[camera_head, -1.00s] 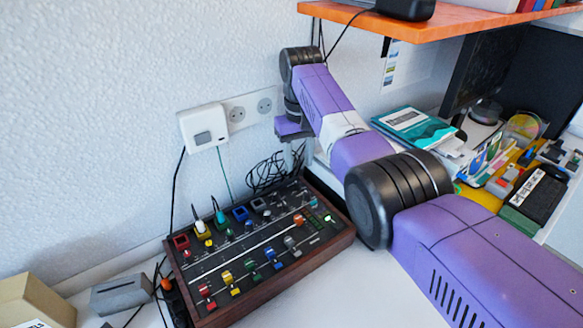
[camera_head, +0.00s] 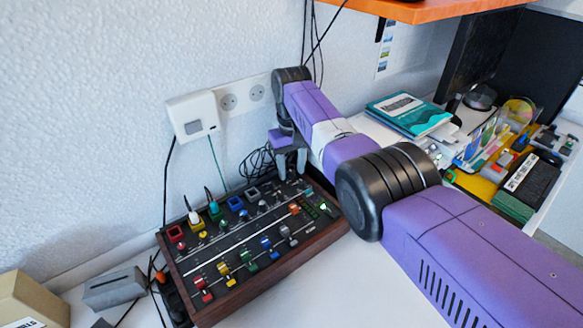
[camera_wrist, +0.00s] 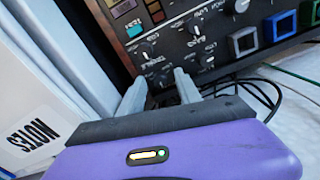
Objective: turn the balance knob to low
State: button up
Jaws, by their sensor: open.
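The mixer panel (camera_head: 226,252) is a dark box with a wooden rim on the white surface, carrying coloured knobs, buttons and sliders. My gripper (camera_head: 290,174) is at its back right corner, pointing down. In the wrist view my gripper (camera_wrist: 162,92) is open, its two grey fingers on either side of a small dark knob (camera_wrist: 160,78) at the panel edge. Other small black knobs, one (camera_wrist: 148,48) and another (camera_wrist: 205,60), are close by. The small labels are too blurred to read, so I cannot tell which knob is balance. Contact with the knob cannot be told.
Black cables (camera_wrist: 258,98) lie behind the panel, close to the fingers. A white wall box (camera_head: 193,116) and sockets (camera_head: 243,97) are on the wall behind. An orange shelf (camera_head: 430,12) hangs above my arm. Books (camera_head: 410,113) and a box marked NOTES (camera_wrist: 35,125) stand beside the panel.

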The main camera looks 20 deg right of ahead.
grip_shut()
jog(key=shift+n, duration=0.3)
jog(key=n, duration=0.8)
jog(key=shift+n, duration=0.3)
dwell(0.5)
grip_release()
